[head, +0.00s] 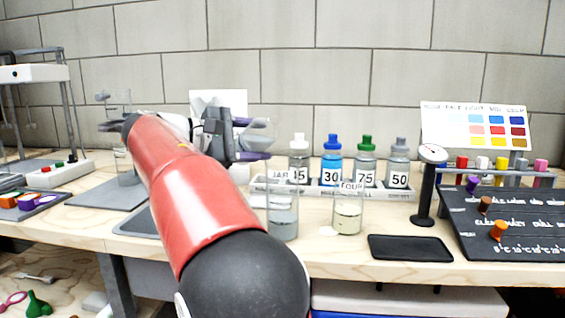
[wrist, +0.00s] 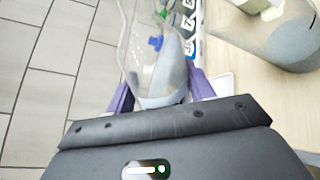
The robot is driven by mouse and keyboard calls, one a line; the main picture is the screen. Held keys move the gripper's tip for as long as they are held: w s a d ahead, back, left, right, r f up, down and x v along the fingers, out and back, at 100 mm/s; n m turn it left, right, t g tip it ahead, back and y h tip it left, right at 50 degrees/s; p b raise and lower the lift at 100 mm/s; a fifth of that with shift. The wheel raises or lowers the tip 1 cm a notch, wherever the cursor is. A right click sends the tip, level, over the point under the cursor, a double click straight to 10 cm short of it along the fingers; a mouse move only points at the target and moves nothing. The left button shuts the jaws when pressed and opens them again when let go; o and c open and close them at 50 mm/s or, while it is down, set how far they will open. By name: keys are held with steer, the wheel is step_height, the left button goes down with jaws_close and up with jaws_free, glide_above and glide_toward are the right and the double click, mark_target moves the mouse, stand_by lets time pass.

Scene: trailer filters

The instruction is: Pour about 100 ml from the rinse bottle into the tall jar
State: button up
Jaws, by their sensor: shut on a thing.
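My gripper (head: 247,140) has purple fingertips and is shut on a clear vessel, which appears to be the rinse bottle (head: 261,132). It is held in the air, strongly tilted. In the wrist view the bottle (wrist: 150,45) lies between the purple fingers (wrist: 160,95), with greyish liquid along one side. A clear jar (head: 283,215), apparently the tall jar, stands on the bench below and slightly right of the held bottle. It holds greyish liquid; its label is partly hidden. A large clear jar (wrist: 275,45) also shows in the wrist view. No falling stream can be made out.
A jar labelled "FOUR" (head: 348,215) stands right of the tall jar. Behind is a rack (head: 320,190) of capped, numbered bottles. A dial gauge on a stand (head: 426,195) and a black mat (head: 410,247) are to the right. A tall glass cylinder (head: 122,160) stands left.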

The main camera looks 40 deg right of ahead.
steer(key=shift+w+f+m+t+b, duration=0.2)
steer(key=shift+m+b, duration=0.4)
steer(key=shift+b, duration=0.5)
steer(key=shift+w+f+m+t+b, duration=0.1)
steer(key=shift+m+t+b, duration=0.1)
steer(key=shift+m+b, duration=0.65)
stand_by(2.3)
steer(key=shift+s+r+m+t+p, duration=0.15)
steer(key=shift+s+r+m+p, duration=0.1)
steer(key=shift+r, duration=0.5)
steer(key=shift+s+r+m+t+p, duration=0.1)
steer(key=shift+r+m+t+p, duration=0.1)
steer(key=shift+r, duration=0.5)
stand_by(1.1)
steer(key=shift+m, duration=0.3)
stand_by(0.6)
